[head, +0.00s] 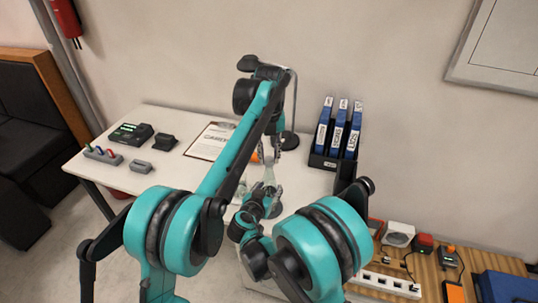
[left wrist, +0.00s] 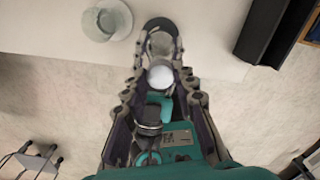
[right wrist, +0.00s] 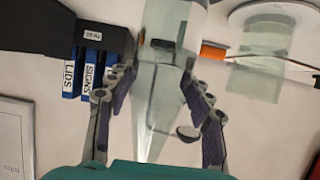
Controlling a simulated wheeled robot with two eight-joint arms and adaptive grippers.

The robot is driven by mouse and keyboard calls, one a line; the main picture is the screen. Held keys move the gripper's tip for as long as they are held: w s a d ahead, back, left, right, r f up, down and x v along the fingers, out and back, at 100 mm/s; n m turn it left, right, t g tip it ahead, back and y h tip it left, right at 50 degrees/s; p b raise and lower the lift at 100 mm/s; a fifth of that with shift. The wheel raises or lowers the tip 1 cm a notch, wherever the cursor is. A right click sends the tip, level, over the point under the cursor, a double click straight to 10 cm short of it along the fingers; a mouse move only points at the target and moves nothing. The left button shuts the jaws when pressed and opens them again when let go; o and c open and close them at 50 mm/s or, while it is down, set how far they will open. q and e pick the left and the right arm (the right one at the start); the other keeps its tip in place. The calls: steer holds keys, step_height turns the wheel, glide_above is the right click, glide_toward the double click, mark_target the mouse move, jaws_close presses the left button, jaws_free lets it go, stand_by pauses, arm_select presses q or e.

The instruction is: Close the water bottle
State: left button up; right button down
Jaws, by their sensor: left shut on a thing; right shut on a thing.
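The water bottle (right wrist: 165,60) is a translucent, pale green vessel. My right gripper (right wrist: 155,88) is shut on it, with one finger on each side. In the head view the right gripper (head: 269,178) is low over the white table, and little of the bottle shows. My left gripper (head: 279,142) is just above and behind it. In the left wrist view its fingers (left wrist: 160,65) are shut around a small white round thing (left wrist: 160,77), which looks like the cap. Whether the cap touches the bottle cannot be told.
A black holder with blue binders (head: 338,128) stands at the right of the white table (head: 175,188). A clipboard (head: 210,141) and small devices (head: 132,133) lie at the left. Another translucent vessel (left wrist: 106,18) stands near the grippers. A wooden bench (head: 425,270) with equipment is at the right.

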arm_select(q)
steer(key=o, duration=0.7)
steer(key=shift+r, duration=0.1)
steer(key=shift+r, duration=2.2)
steer(key=shift+c, duration=0.5)
